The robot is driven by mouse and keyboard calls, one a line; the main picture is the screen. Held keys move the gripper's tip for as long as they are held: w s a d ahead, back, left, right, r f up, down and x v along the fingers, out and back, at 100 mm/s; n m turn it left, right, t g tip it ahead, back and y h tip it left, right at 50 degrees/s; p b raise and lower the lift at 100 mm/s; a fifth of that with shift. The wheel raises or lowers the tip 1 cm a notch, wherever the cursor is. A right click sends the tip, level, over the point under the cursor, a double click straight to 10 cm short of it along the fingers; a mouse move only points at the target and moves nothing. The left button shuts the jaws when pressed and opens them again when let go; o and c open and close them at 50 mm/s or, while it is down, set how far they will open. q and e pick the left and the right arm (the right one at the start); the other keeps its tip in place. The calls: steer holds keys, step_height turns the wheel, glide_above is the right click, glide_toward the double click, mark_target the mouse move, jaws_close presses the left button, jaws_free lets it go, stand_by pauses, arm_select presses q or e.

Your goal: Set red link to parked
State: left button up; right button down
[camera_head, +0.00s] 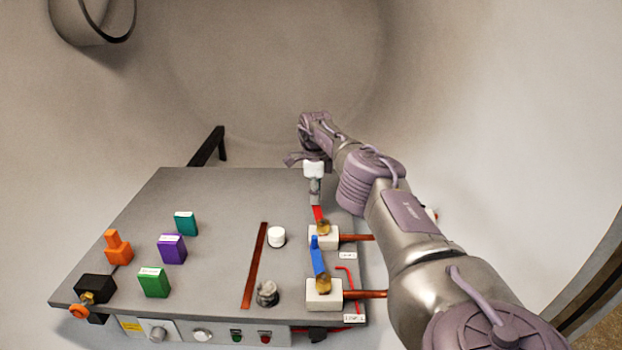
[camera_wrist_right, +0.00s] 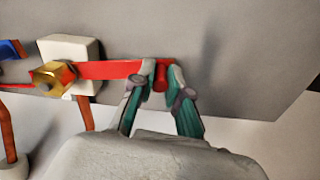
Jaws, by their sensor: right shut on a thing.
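The red link (camera_head: 318,214) is a flat red bar pivoted at a brass nut (camera_head: 323,228) on a white block (camera_head: 331,240) near the panel's right edge. In the right wrist view the red link (camera_wrist_right: 108,70) runs from the nut to a short red peg at its free end. My right gripper (camera_head: 315,190) is over the panel's far right corner. In the right wrist view its fingers (camera_wrist_right: 156,78) are shut on that peg. In the head view the gripper hides the link's far end. My left gripper is not in view.
A blue link (camera_head: 317,256) with its own nut and white block (camera_head: 318,292) sits just nearer. A white knob (camera_head: 276,237), a metal knob (camera_head: 267,293) and orange, teal, purple and green blocks stand on the grey panel (camera_head: 205,250). My right arm covers the right side.

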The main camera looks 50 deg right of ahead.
stand_by(0.4)
steer(key=c, duration=1.1)
jaws_free()
steer(key=shift+d, duration=0.1)
steer(key=shift+c, duration=0.2)
step_height(320, 180, up, 12)
